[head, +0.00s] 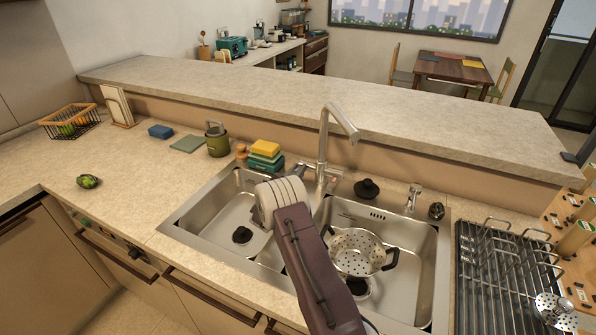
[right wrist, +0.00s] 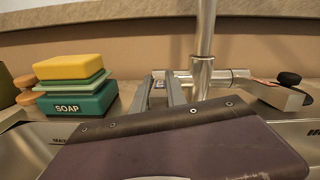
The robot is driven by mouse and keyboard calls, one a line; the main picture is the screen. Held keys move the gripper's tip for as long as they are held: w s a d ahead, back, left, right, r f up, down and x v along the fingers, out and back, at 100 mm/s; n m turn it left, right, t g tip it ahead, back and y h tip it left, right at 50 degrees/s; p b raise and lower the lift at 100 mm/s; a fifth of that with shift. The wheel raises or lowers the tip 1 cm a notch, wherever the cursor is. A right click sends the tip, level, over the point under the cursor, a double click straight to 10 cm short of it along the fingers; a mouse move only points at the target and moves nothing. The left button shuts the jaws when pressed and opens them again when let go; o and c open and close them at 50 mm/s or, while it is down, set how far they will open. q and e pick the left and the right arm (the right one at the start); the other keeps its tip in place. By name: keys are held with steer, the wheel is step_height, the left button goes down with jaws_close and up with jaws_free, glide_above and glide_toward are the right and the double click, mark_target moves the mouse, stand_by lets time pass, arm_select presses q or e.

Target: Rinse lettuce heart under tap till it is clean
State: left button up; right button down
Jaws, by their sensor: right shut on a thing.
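The lettuce heart (head: 87,181), green with dark patches, lies on the left counter, away from both grippers. The metal tap (head: 323,145) stands behind the double sink, its spout turned to the right; I see no water coming from it. My right gripper (head: 298,170) reaches across the sink to the tap's base. In the right wrist view its two fingers (right wrist: 160,92) are shut around the tap's left handle (right wrist: 157,76), which they mostly hide. My left gripper is not in view.
Soap and sponges (head: 264,155) are stacked left of the tap. A colander (head: 358,250) sits in the right basin. A dish rack (head: 505,265) stands at the right. A green pot (head: 217,141) and a wire basket (head: 70,121) stand on the left counter, with free room in front.

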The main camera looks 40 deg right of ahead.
stand_by(0.3)
steer(key=shift+r+g+y+p, duration=0.3)
steer(key=shift+r+y+p, duration=0.2)
steer(key=shift+r+p, duration=0.35)
steer(key=shift+d+f+g+y+p, duration=0.2)
steer(key=shift+g+y+p, duration=0.1)
steer(key=shift+y+p, duration=0.3)
steer(key=shift+w+f, duration=0.1)
steer(key=shift+f, duration=0.05)
steer(key=c, duration=1.3)
jaws_free()
steer(key=shift+c, duration=0.2)
steer(key=b+v, duration=0.1)
steer(key=v, duration=0.8)
steer(key=shift+a+f, duration=0.1)
steer(key=shift+f, duration=0.05)
